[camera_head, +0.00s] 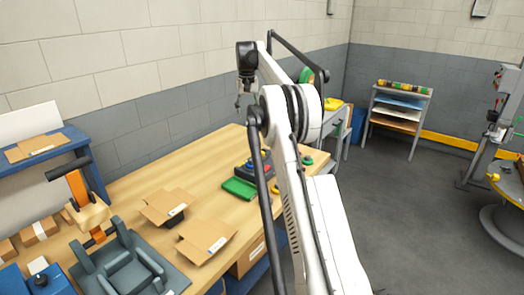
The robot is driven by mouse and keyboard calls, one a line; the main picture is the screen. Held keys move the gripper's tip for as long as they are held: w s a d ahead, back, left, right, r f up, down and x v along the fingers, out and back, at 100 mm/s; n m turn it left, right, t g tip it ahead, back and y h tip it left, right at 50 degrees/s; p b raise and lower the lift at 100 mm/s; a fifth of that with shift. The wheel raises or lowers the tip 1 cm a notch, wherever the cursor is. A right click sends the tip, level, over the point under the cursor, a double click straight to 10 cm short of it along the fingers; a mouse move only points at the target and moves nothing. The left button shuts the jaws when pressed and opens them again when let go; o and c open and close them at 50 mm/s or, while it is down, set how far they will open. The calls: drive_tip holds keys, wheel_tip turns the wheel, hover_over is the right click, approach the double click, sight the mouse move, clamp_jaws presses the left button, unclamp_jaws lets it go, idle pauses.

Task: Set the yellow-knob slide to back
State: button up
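My gripper (241,92) hangs from the raised end of my white arm, above the far edge of the wooden bench and in front of the wall. It is small and dark here, and its finger opening cannot be made out. A dark control box (257,170) with small coloured parts sits on the bench, partly hidden by my arm. A yellow part (275,188) shows beside it. A yellow ball knob (493,177) shows on the machine at the right edge. I cannot tell which yellow part belongs to the slide, or the slide's position.
The wooden bench (140,182) holds opened cardboard boxes (163,206), a green block (239,188) and a grey fixture (125,265). An orange-handled press (78,188) stands at the left. A sheet rack (398,108) stands at the back. The grey floor (420,220) is clear.

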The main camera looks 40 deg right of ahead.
hover_over(261, 157)
wheel_tip(261, 157, down, 6)
drive_tip(key=shift+m+g, duration=0.3)
drive_tip(key=shift+m, duration=0.1)
drive_tip(key=f, duration=0.9)
drive_tip(key=f+p, duration=0.1)
drive_tip(key=f, duration=0.4)
drive_tip(key=shift+w+d+f, duration=0.1)
drive_tip(key=shift+d+f, duration=0.15)
drive_tip(key=shift+d, duration=0.15)
drive_tip(key=shift+c, duration=0.2)
clamp_jaws()
